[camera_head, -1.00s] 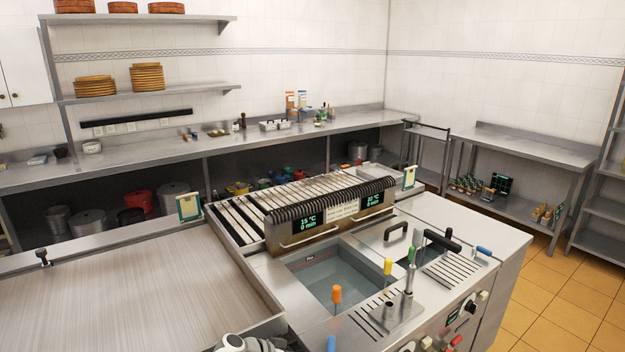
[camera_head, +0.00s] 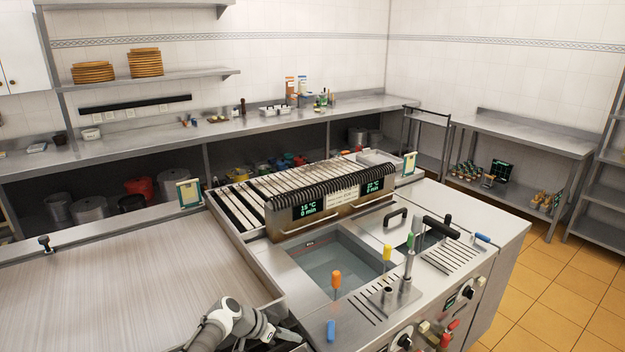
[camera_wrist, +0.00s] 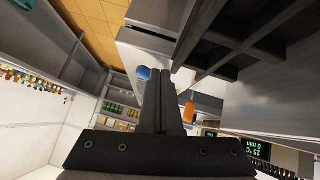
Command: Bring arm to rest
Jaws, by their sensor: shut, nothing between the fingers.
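My gripper (camera_wrist: 167,100) shows in the wrist view with its two dark fingers side by side, shut and empty. In the head view my white and grey arm shows at the bottom, over the front right edge of the flat steel surface; the gripper itself cannot be made out clearly there. The slatted grill (camera_head: 236,208) stands at the middle behind the fryer basin, with a dark ribbed unit and a lit display (camera_head: 308,210) in front. Part of the display (camera_wrist: 256,148) also shows in the wrist view, turned over.
The open basin (camera_head: 335,262) lies right of my arm, with an orange-topped handle (camera_head: 336,280) and a blue-topped one (camera_head: 331,329) standing near. A yellow-topped handle (camera_head: 387,253) and a black lever (camera_head: 441,227) stand further right. The flat steel surface (camera_head: 110,290) is clear.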

